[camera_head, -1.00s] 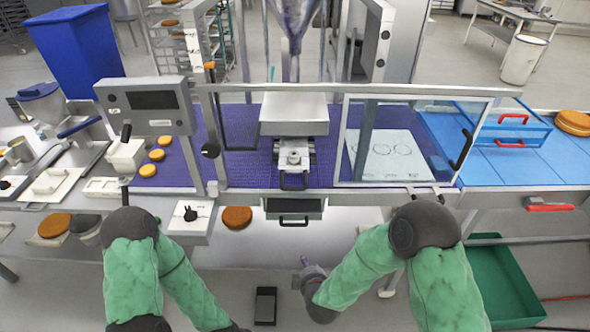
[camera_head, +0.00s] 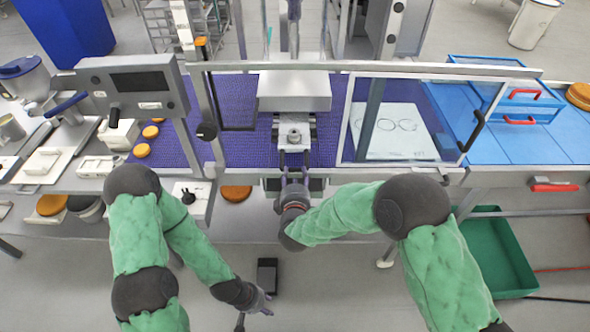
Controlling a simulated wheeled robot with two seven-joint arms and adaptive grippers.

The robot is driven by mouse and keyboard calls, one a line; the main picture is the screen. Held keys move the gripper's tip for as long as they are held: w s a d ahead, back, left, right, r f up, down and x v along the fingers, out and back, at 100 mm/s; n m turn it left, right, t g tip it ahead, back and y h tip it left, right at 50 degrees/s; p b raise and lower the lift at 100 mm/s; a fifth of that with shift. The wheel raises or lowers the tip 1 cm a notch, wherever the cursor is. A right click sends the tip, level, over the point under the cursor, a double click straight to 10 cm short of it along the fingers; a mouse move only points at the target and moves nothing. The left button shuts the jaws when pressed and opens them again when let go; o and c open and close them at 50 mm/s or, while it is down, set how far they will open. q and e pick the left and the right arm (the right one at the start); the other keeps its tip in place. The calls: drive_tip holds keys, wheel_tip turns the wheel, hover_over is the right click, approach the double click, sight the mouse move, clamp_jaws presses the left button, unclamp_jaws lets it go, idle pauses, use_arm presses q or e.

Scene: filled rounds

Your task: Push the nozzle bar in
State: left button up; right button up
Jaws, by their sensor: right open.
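The nozzle bar (camera_head: 294,135) is a grey metal piece below the white metal block of the depositor, over the purple belt. Its dark front handle is partly covered by my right gripper. My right gripper (camera_head: 293,178) is at the front edge of the machine, just in front of the bar, pointing away from me. It is open and empty; whether it touches the handle I cannot tell. My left gripper (camera_head: 255,306) hangs low over the floor, well away from the bar. Its fingers are small and I cannot tell how far apart they are.
A clear guard (camera_head: 400,110) with a dark handle stands right of the bar. A control panel (camera_head: 133,87) stands on the left. A drawer with a dark handle is below the bar, mostly behind my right gripper. A green crate (camera_head: 497,255) is on the lower right.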

sight(295, 170)
drive_tip(key=shift+b+x, duration=0.35)
drive_tip(key=shift+x, duration=1.8)
clamp_jaws()
